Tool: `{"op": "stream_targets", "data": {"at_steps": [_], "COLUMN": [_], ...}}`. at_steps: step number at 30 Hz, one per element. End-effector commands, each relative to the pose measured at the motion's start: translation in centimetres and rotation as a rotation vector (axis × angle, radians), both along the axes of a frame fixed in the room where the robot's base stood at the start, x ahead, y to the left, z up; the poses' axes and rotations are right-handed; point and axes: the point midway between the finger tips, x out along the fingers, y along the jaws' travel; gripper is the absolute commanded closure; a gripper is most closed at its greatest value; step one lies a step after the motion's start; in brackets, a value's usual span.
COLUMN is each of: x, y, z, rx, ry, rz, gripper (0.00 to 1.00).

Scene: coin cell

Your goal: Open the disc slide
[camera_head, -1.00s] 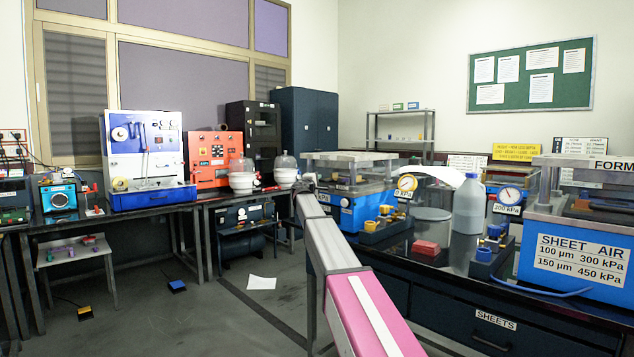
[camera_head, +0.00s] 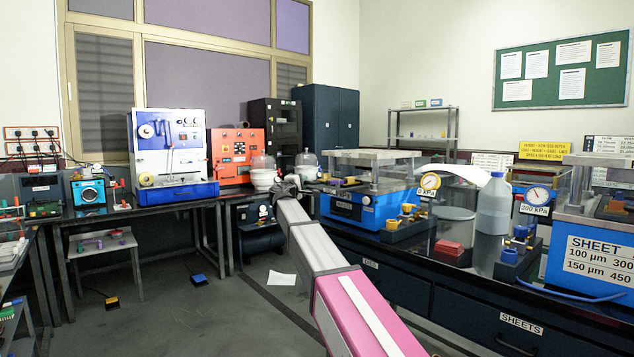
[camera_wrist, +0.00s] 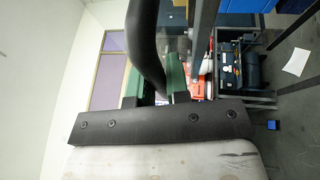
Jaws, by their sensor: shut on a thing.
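My gripper (camera_head: 292,184) is at the far end of my arm, just left of the blue machine with a clear-sided top (camera_head: 345,207) on the right bench. In the wrist view its green fingers (camera_wrist: 154,88) close on a dark curved bar (camera_wrist: 145,38) that runs up out of the picture. The bar looks like a handle. I cannot see what it joins to, so I cannot tell for certain that it belongs to the disc slide. The slide itself is not clearly visible; the gripper and machine edge are small and dark in the head view.
The right bench (camera_head: 480,262) also holds gauges, a jug (camera_head: 493,205) and a red block (camera_head: 448,248). An orange machine (camera_head: 236,152) and glass domes stand on the back bench, close behind my gripper. The floor is mostly open, with a paper sheet (camera_head: 281,278) on it.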

Motion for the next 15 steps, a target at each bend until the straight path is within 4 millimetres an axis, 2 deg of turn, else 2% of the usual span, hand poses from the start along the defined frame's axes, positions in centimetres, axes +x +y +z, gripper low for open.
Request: {"op": "stream_targets", "data": {"at_steps": [1, 6, 15], "x": [-0.9, -2.6, -4.1], "y": [1.1, 3.5, 5.5], "z": [-0.2, -0.1, -0.1], "rx": [0.002, 0.002, 0.001], "ry": [0.002, 0.001, 0.002], "rz": [0.003, 0.002, 0.000], "gripper": [1.00, 1.00, 1.00]}}
